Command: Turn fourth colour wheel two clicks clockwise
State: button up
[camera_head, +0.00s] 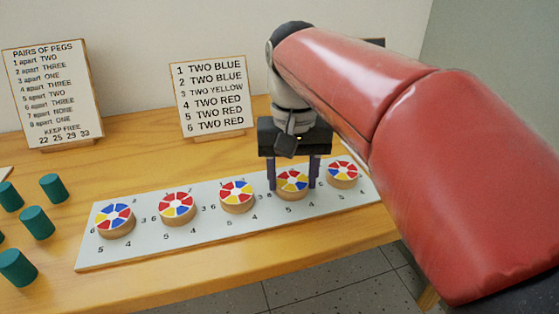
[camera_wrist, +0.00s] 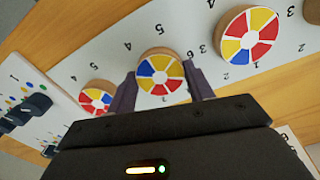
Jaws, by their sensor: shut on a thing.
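The fourth colour wheel from the left (camera_head: 292,181) is a round wooden disc with red, yellow, blue and white sectors on its top. My gripper (camera_head: 293,186) points down over it, a dark finger on each side, shut on its rim. In the wrist view the same wheel (camera_wrist: 160,75) sits between the two fingers (camera_wrist: 161,72). The wheel rests on a pale board (camera_head: 140,247) with numbers printed around each wheel. Part of the wheel's rim is hidden by the fingers.
Other wheels stand close by: third (camera_head: 237,196), fifth (camera_head: 343,173), second (camera_head: 177,207), first (camera_head: 115,219). A card (camera_head: 210,95) reading "4 TWO RED" among its lines stands behind. Green pegs (camera_head: 37,222) and a peg card (camera_head: 55,90) are left. Bare wood lies before the board.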

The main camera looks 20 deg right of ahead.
aim_at(293, 181)
dwell(0.4)
jog(key=o, duration=1)
notch_tip(293, 181, up, 8)
jog(key=shift+f, duration=0.1)
